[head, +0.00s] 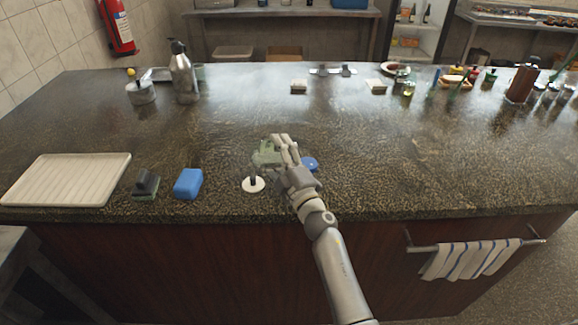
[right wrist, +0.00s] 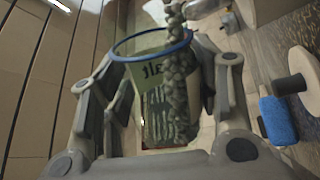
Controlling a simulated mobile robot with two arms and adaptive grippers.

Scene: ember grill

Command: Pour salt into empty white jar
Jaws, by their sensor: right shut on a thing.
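My right gripper (head: 277,145) is over the front middle of the counter. It is shut on a greenish, see-through jar (head: 266,155) with dark lettering. In the right wrist view the jar (right wrist: 165,95) sits between the two fingers, and its blue-rimmed mouth is open. A string of grey-green grains (right wrist: 175,55) shows at and above the mouth. The jar looks tilted in the head view. A pale round piece (right wrist: 155,10) is cut off at the top of the wrist view; I cannot tell whether it is the white jar. My left gripper is not in view.
A white disc with a dark upright part (head: 253,185) stands just in front of the held jar. A blue round thing (head: 310,163) lies right of the gripper. A blue sponge (head: 188,183), a dark-handled scrubber (head: 146,185) and a white tray (head: 68,180) lie left.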

